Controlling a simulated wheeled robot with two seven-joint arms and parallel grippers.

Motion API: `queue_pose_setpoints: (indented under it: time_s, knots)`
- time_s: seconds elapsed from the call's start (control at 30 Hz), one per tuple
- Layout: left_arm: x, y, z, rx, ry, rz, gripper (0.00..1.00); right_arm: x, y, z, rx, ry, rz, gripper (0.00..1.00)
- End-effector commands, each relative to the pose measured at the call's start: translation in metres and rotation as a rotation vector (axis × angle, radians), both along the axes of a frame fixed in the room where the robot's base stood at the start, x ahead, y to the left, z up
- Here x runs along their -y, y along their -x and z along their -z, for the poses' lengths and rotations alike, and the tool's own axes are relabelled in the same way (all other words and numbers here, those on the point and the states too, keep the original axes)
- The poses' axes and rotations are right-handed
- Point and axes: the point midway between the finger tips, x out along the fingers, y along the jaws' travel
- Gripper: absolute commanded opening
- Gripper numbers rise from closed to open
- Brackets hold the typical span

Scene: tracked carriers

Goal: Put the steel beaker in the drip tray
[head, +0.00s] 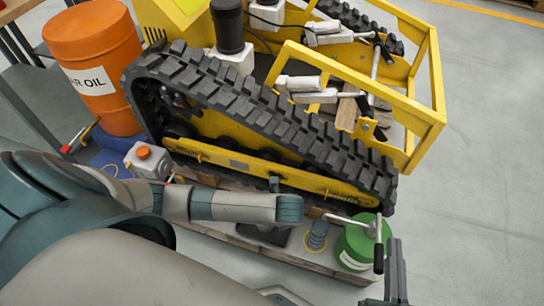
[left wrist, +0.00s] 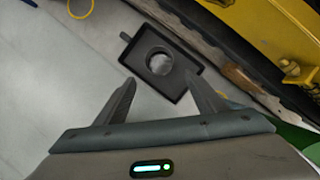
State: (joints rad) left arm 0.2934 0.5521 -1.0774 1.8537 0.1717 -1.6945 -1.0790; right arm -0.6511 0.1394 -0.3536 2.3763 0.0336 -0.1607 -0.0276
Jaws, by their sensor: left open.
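The drip tray (left wrist: 185,88) is a shallow black rectangular tray with a small tab, just beyond my left fingertips in the left wrist view. In the head view the dark tray (head: 250,233) is partly hidden by my arm. A round thing with a dark rim and pale grey inside, seemingly the steel beaker (left wrist: 160,63), shows within the tray's outline; I cannot tell whether it touches the tray floor. My left gripper (left wrist: 160,88) is open, its fingers apart with nothing between them. My right gripper (head: 394,275) is at the lower right in the head view; its jaw opening is unclear.
A yellow tracked carrier (head: 260,105) stands behind the tray. An orange oil drum (head: 95,60) and a white container with an orange cap (head: 147,160) are at left. Right floor is clear.

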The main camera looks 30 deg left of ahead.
Motion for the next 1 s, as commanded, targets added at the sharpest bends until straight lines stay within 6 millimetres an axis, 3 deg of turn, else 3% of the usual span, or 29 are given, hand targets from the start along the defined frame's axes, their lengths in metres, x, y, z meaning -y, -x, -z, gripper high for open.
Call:
queue_pose_setpoints:
  time_s: [0.8,0.9,1.0]
  knots:
    - [0.002,0.001,-0.005,0.001,0.003,-0.001,0.63,0.001,-0.001,0.006,-0.033,0.011,0.000,0.00]
    - [0.010,0.003,-0.003,0.009,0.030,-0.009,0.63,0.001,-0.001,0.006,-0.032,0.010,0.000,0.00]
    - [0.030,0.009,0.000,0.030,0.105,-0.030,0.63,0.002,-0.001,0.006,-0.032,0.010,0.000,0.00]
